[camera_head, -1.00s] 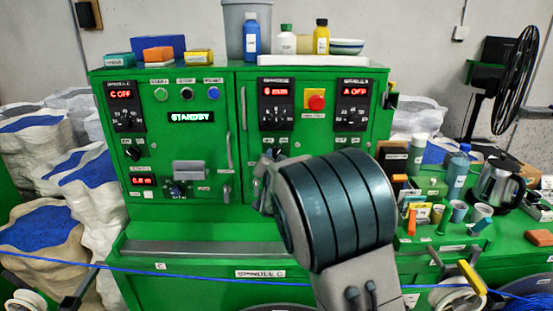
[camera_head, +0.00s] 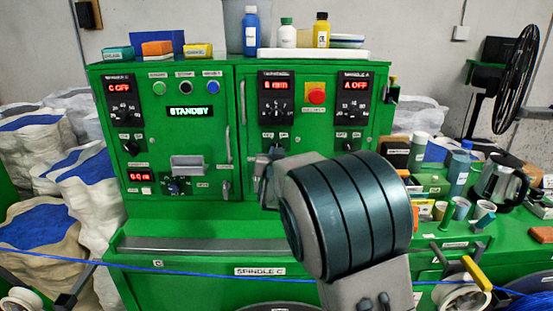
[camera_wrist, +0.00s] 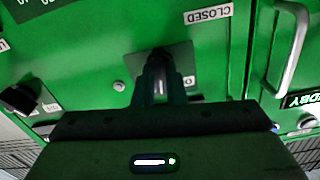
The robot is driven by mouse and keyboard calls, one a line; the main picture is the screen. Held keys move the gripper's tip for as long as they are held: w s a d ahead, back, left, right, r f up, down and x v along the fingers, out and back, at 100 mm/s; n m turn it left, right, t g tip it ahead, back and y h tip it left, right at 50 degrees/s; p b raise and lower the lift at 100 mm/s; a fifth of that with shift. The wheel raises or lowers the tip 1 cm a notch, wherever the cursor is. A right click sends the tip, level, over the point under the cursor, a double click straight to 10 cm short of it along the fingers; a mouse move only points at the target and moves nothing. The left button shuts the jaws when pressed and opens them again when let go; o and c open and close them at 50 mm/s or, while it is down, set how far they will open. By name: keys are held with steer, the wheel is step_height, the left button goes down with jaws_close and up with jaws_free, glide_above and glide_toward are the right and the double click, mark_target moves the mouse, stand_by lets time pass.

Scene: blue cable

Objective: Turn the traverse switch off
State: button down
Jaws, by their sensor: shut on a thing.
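The green control cabinet (camera_head: 214,85) has a black panel (camera_head: 276,95) with a red readout in its middle and a black rotary switch (camera_head: 274,137) below it. I cannot read the panel's label clearly. My gripper (camera_head: 265,168) is at the cabinet front, below that switch, mostly hidden by my wrist. In the wrist view my gripper (camera_wrist: 158,72) is shut on a dark knob (camera_wrist: 160,54) on a square plate. A CLOSED label (camera_wrist: 208,14) is beside it. I cannot tell whether this knob is the traverse switch.
A metal door handle (camera_wrist: 292,48) is close to my gripper. A STANDBY display (camera_head: 190,112) and a red stop button (camera_head: 316,97) are on the cabinet. A blue cable (camera_head: 180,270) runs across the front. Cups and a kettle (camera_head: 502,184) crowd the right side.

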steer(key=shift+n, duration=3.7)
steer(key=c, duration=1.5)
jaws_free()
steer(key=s+b, duration=0.3)
steer(key=s, duration=1)
steer(key=shift+s, duration=0.4)
